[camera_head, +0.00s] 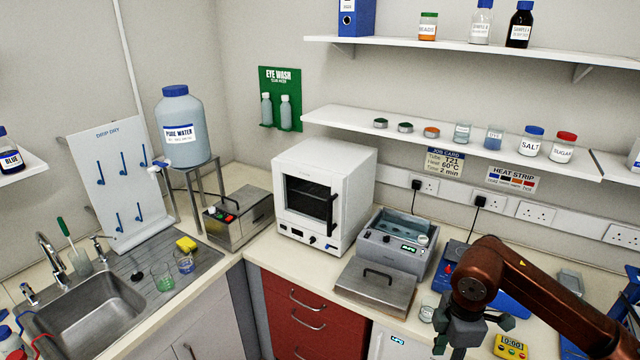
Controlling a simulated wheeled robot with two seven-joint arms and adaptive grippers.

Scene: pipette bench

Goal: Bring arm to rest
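My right arm, reddish brown, comes in from the right edge and bends down over the right-hand bench. Its dark grey gripper (466,336) hangs at the bottom of the view, above the front part of the bench. Its lower end runs close to the bottom edge and its fingertips do not show clearly, so I cannot tell whether it is open or shut. I see nothing held in it. My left gripper is not in view.
Near my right gripper are a small glass jar (427,311), a yellow timer (510,347), a blue device (447,262) and a metal lid (375,286). A water bath (394,246) and white oven (325,196) stand behind. The sink (92,311) is at left.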

